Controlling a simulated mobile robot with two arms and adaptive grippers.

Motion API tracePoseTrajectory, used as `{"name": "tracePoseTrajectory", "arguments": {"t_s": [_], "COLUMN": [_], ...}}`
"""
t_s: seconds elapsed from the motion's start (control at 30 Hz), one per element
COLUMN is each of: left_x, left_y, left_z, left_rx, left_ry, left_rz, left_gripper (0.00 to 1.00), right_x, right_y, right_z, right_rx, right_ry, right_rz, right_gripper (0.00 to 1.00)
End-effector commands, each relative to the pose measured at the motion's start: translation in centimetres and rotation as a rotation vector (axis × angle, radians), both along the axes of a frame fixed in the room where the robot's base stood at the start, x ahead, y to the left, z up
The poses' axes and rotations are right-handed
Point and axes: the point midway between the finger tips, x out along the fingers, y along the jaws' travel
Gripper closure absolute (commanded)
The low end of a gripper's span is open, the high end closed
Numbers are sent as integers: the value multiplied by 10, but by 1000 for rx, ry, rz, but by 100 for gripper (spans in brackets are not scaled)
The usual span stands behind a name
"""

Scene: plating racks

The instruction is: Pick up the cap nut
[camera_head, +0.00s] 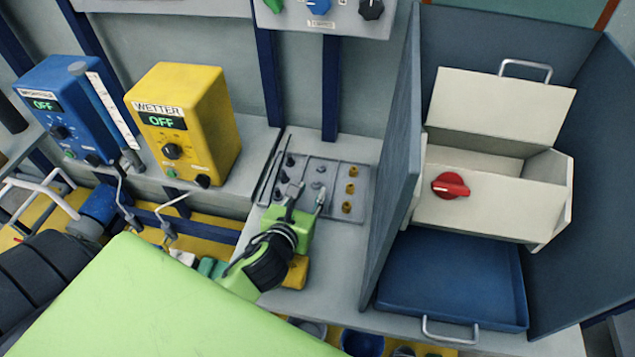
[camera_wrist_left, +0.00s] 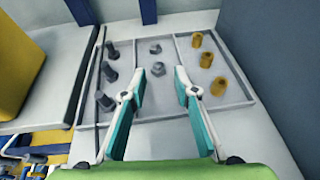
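A grey divided tray (camera_head: 342,212) lies on the bench; it also shows in the left wrist view (camera_wrist_left: 180,134). Two grey cap nuts stand in its middle compartment: the nearer one (camera_wrist_left: 158,69) and the farther one (camera_wrist_left: 155,47). The farther one also shows in the head view (camera_head: 322,169). My left gripper (camera_wrist_left: 160,88) is open, with its teal-padded fingers apart above the near part of the middle compartment. Nothing is between the fingers, and the nearer cap nut appears just beyond the tips. In the head view the left gripper (camera_head: 306,194) partly covers the tray. My right gripper is not in view.
Dark bolts (camera_wrist_left: 110,74) stand in the tray's left compartment and brass pieces (camera_wrist_left: 206,60) in the right one. A blue-grey partition (camera_head: 395,150) rises just right of the tray. A yellow WETTER box (camera_head: 208,130) stands to the left. A blue tray (camera_head: 450,275) lies beyond the partition.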

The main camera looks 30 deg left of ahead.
Motion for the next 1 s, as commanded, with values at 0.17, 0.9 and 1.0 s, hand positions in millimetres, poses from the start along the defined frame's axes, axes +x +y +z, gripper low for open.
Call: {"name": "tracePoseTrajectory", "arguments": {"t_s": [0.17,0.9,1.0], "left_x": [10,50,50], "left_y": [2,10,10], "left_z": [-4,-24,-23], "left_rx": [-1,-1,-1], "left_ry": [0,1,1], "left_rz": [2,-1,-1], "left_gripper": [72,100,100], "right_x": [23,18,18], "right_y": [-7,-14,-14], "right_z": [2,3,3], "right_rx": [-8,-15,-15], "right_ry": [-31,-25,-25], "right_rz": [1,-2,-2], "right_gripper": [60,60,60]}}
